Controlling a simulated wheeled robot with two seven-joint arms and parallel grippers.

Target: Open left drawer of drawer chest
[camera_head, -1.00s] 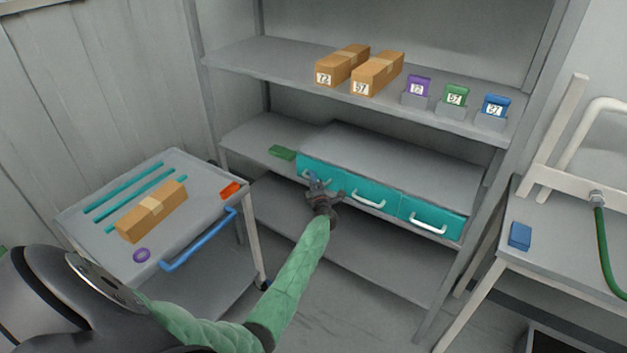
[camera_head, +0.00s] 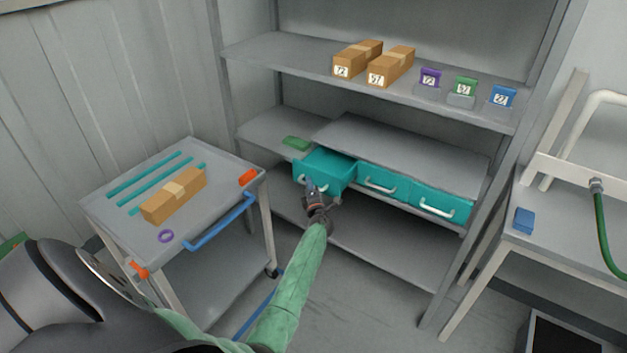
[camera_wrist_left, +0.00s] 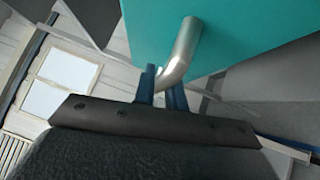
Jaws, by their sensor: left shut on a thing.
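The drawer chest (camera_head: 405,150) has a grey top and teal drawers and sits on the middle shelf of the rack. Its left drawer (camera_head: 328,187) is pulled partly out, and its inside shows from above. The middle drawer (camera_head: 384,184) and right drawer (camera_head: 441,207) are closed. My left gripper (camera_head: 312,186) is at the front of the left drawer, shut on its handle (camera_wrist_left: 181,52). In the left wrist view the blue fingers (camera_wrist_left: 162,88) are on both sides of the handle's lower end. The right gripper is not in view.
A green block (camera_head: 296,143) lies on the shelf left of the chest. A trolley (camera_head: 215,187) with a cardboard box (camera_head: 174,195) stands at the left. A table with a blue block (camera_head: 523,220) is at the right. Boxes and small labelled items fill part of the upper shelf.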

